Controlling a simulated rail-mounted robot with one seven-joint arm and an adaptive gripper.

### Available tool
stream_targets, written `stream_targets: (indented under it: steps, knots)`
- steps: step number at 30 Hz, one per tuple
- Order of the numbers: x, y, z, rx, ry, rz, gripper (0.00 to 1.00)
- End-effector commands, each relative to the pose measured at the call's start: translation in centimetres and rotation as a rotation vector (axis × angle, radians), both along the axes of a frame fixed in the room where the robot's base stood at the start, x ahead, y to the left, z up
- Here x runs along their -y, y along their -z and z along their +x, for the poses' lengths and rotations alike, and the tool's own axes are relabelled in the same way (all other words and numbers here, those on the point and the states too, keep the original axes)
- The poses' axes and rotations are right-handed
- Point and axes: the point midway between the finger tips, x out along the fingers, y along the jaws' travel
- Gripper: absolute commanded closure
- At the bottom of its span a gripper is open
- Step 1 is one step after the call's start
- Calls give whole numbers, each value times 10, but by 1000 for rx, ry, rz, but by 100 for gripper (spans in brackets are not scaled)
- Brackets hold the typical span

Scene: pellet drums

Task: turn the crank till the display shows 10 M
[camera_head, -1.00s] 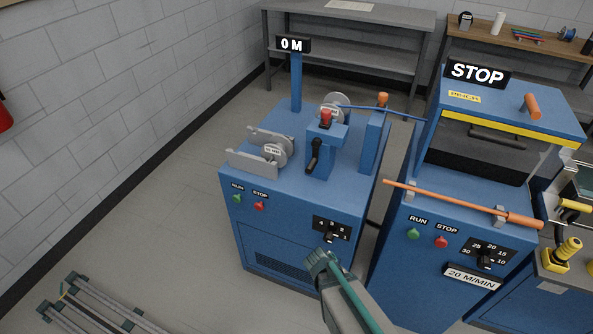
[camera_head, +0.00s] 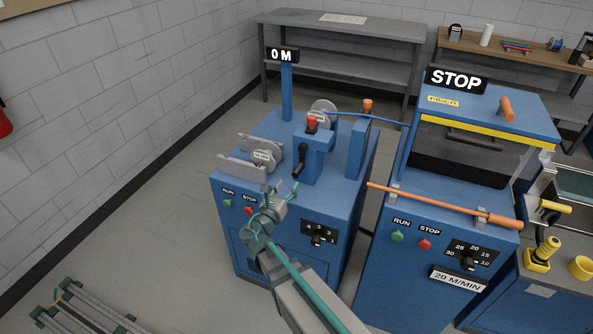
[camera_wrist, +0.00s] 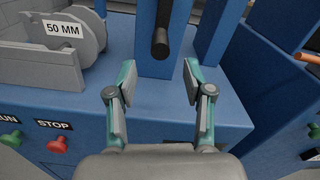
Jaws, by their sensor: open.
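The display (camera_head: 283,55) on a blue post reads 0 M. The black crank handle (camera_head: 300,160) hangs down at the front of a small blue block with a red knob on top. In the wrist view the crank handle (camera_wrist: 161,42) shows at the top centre, beyond the fingertips. My gripper (camera_head: 281,188) is open and empty over the front edge of the left blue machine. In the wrist view my gripper (camera_wrist: 158,72) has its two fingers apart, with blue machine surface between them.
A grey holder with a 50 MM disc (camera_wrist: 62,30) stands left of the crank block. Green and red buttons (camera_head: 249,210) and a dial (camera_head: 318,234) are on the machine's front. The STOP machine (camera_head: 470,150) stands to the right, with an orange rod (camera_head: 440,205) along its front.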

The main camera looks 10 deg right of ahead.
Motion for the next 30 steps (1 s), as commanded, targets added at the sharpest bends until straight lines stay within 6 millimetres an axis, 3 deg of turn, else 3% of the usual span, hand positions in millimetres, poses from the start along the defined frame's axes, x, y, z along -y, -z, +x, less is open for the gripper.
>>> stream_targets:
  steps: [15,30]
  knots:
    - [45,-1,69,0,2,3,48]
    - [53,1,78,1,1,4,50]
